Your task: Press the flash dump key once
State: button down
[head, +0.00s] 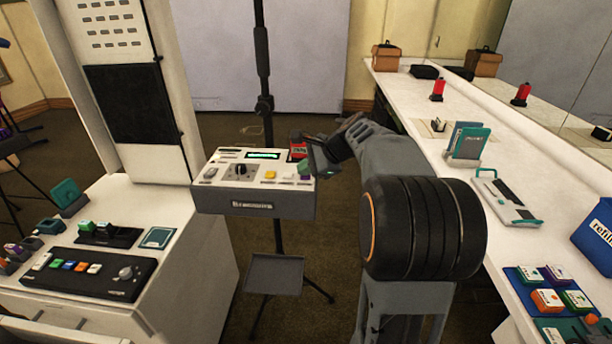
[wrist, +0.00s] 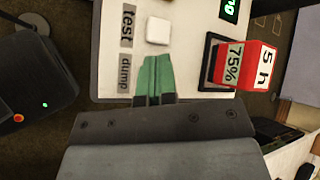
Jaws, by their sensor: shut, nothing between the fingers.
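The flash pack (head: 255,210) is a light-topped box on a stand in the middle of the head view. In the wrist view its panel (wrist: 112,50) carries a "test" label beside a white key (wrist: 158,30). Below that is a "dump" label (wrist: 125,72). The dump key itself is not visible; my fingers cover the spot beside its label. My gripper (wrist: 155,72) is shut and empty, with its green fingertips over that spot. I cannot tell whether they touch. In the head view my gripper (head: 305,170) is at the box's right end.
A red block (wrist: 241,65) marked "5 h" and "75%" stands close to my fingertips; it also shows in the head view (head: 297,151). A yellow key (head: 270,175) and a dark knob (head: 239,170) share the panel. A white counter (head: 420,105) is at right.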

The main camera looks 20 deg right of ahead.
aim_at(305, 178)
jog(key=shift+r+p, duration=0.8)
jog(key=shift+p, duration=0.05)
notch_tip(305, 178, up, 5)
jog(key=p, duration=0.4)
jog(key=shift+p, duration=0.4)
dwell(0.5)
jog(key=s+a+f+n+g+h+p, duration=0.1)
jog(key=s+a+f+n+h+p, duration=0.1)
jog(key=s+a+n, duration=0.3)
jog(key=s+a+f+n+g+h+p, duration=0.1)
jog(key=s+a+f+n+g+h, duration=0.1)
jog(key=s+n, duration=1.1)
jog(key=s+a+f+h, duration=0.1)
jog(key=s+a+h, duration=0.1)
jog(key=s+a, duration=0.1)
jog(key=shift+s+a+f+n+p, duration=0.25)
jog(key=shift+s+f+n+p, duration=0.05)
jog(key=shift+f+n+p, duration=0.1)
